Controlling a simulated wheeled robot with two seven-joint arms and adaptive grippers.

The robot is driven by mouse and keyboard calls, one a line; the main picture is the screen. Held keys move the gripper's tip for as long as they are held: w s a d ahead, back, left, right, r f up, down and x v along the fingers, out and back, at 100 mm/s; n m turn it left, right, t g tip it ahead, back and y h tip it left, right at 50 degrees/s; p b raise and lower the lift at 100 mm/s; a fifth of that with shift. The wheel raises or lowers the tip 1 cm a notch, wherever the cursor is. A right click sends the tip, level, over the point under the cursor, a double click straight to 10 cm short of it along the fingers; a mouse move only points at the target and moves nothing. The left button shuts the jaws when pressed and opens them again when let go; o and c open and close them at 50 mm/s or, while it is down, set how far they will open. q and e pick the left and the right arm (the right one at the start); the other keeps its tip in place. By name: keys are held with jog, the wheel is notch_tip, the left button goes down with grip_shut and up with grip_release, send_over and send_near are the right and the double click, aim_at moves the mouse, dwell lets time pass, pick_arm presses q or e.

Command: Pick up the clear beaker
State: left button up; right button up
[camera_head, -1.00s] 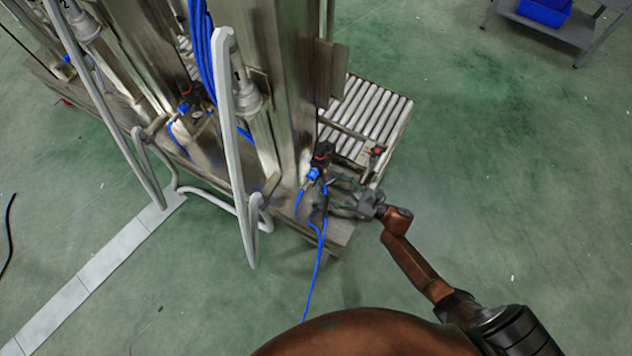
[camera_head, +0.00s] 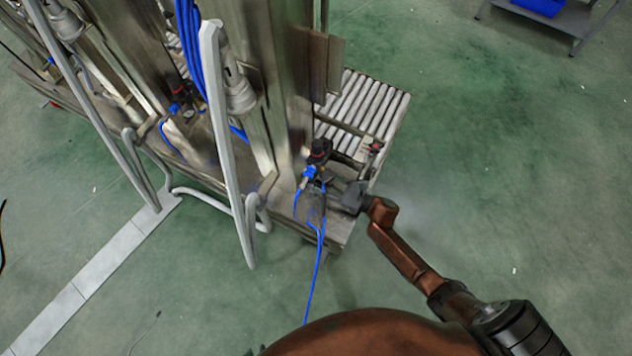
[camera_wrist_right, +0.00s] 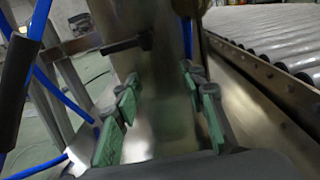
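I cannot make out a clear beaker in either view. The arm in the head view comes in from the lower right. Its dark gripper (camera_head: 338,193) is at the end of the steel machine, beside the blue hose fitting, and its fingers are hard to see there. In the right wrist view, my right gripper (camera_wrist_right: 162,112) has its green-padded fingers spread wide apart. Only a shiny steel surface shows between them, with no held object visible. No other gripper can be made out in the head view.
The steel machine (camera_head: 275,110) stands close to the gripper, with blue hoses (camera_head: 319,250) hanging by it. A roller conveyor (camera_head: 366,108) lies behind, also at right in the wrist view. A grey bent tube (camera_head: 225,140) rises at left. Green floor (camera_head: 500,170) is open at right.

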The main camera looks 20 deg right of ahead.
jog(key=c, duration=0.6)
jog(key=shift+o, duration=0.2)
jog(key=shift+r, duration=0.1)
